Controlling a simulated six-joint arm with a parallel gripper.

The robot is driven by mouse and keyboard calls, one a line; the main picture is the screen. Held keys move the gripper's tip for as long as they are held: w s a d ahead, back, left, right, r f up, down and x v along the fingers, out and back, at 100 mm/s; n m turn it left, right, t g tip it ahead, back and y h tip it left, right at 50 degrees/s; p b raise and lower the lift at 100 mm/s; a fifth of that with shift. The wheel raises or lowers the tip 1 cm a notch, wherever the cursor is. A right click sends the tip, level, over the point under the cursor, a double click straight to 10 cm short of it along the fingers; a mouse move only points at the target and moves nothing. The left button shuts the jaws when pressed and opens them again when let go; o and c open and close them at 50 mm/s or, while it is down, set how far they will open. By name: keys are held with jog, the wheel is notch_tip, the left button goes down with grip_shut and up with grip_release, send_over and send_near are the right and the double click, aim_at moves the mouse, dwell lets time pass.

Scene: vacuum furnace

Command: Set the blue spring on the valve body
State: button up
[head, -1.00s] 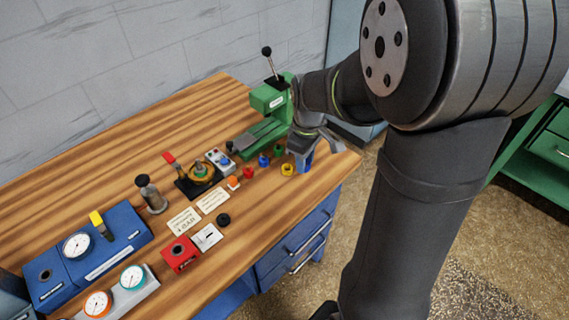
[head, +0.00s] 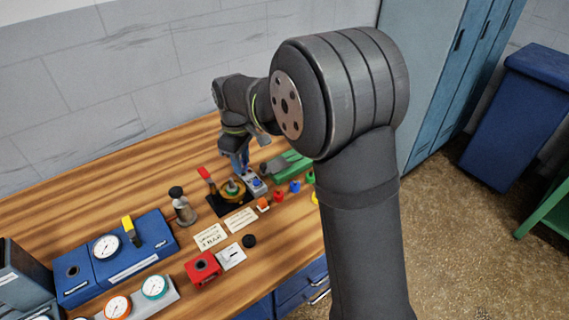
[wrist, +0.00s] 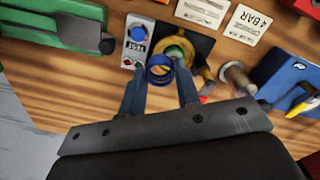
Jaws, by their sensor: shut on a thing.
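The blue spring (wrist: 160,74), a coil ring, sits between the tips of my gripper (wrist: 160,70) in the wrist view. My gripper is shut on it. The brass valve body (wrist: 201,73) with a green centre stands on a black plate, just beyond the spring in that view. In the head view the valve body (head: 232,190) is on the bench, with my gripper (head: 240,166) above it. The spring is too small to make out clearly there. I cannot tell the exact gap between spring and valve body.
A grey box with a blue button (wrist: 137,33) stands close beside the valve. A red-handled lever (head: 205,175) and a grey metal cylinder (head: 183,208) are near it. Small coloured parts (head: 295,187) and a green press (head: 290,164) lie to the right.

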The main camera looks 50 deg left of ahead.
aim_at(230, 179)
jog(key=s+a, duration=0.2)
jog(key=s, duration=0.1)
jog(key=shift+f+n, duration=0.1)
jog(key=shift+n, duration=0.2)
jog(key=shift+f, duration=1.1)
jog(key=shift+f, duration=0.3)
jog(key=shift+f, duration=1.05)
jog(key=shift+f, duration=0.2)
jog(key=shift+f, duration=0.35)
jog(key=shift+f, duration=0.45)
dwell(0.5)
jog(key=o, duration=1)
jog(key=shift+o, duration=0.6)
